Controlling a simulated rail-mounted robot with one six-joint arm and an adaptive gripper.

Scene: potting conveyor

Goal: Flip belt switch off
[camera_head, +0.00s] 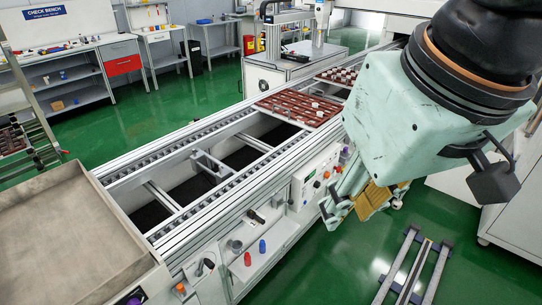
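A white control panel (314,178) is mounted on the near side of the conveyor (200,165), with a small greenish display and several small coloured controls. The controls are too small to tell which is the belt switch or how it is set. My gripper (350,208), pale green with yellow-brown pads, hangs from the upper right, just right of the panel in the picture. It covers the area beside the panel's right edge. I cannot tell whether it touches the panel, or how far apart its fingers are. Nothing is visibly held.
A brown tray (291,106) with small parts lies on the conveyor. A low ledge below holds a red item (262,246) and a blue item (247,258). A metal tray (70,235) stands at left. A railed stand (412,268) is on the green floor at lower right.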

